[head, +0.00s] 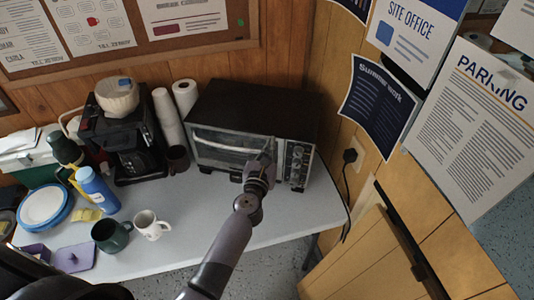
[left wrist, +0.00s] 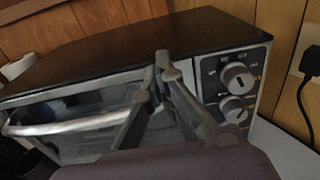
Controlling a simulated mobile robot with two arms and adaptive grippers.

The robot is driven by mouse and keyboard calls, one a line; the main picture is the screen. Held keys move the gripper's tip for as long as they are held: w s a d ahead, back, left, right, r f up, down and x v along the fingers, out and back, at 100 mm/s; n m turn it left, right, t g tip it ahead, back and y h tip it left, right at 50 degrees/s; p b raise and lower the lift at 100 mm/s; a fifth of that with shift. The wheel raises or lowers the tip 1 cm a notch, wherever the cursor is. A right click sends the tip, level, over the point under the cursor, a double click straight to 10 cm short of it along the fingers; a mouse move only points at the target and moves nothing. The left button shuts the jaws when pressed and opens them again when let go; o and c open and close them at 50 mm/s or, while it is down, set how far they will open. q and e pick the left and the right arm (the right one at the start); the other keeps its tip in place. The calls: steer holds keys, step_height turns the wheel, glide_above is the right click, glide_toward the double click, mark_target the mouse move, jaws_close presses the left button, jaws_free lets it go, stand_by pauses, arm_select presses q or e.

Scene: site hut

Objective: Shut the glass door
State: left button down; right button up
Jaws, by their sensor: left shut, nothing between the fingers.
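The toaster oven (head: 262,104) stands at the back of the white table, dark on top with a pale metal front. Its glass door (head: 212,157) is upright at or close to the oven front, with a silver bar handle that shows in the left wrist view (left wrist: 62,125). I cannot tell if a small gap is left around the door. My left gripper (head: 262,160) is shut and empty, in front of the door's right end beside the knob panel (head: 298,164). Its fingers (left wrist: 158,66) hide part of the door; contact is unclear. My right gripper is not in view.
Left of the oven stand a paper cup stack (head: 168,115), a dark mug (head: 178,158) and a coffee maker (head: 135,150). A white mug (head: 150,226) and green mug (head: 111,236) stand nearer. The right wall, with a socket and cord, is close beside the oven.

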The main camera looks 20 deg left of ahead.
arm_select(q)
steer(key=shift+w+a+r, duration=0.1)
steer(key=shift+w, duration=0.35)
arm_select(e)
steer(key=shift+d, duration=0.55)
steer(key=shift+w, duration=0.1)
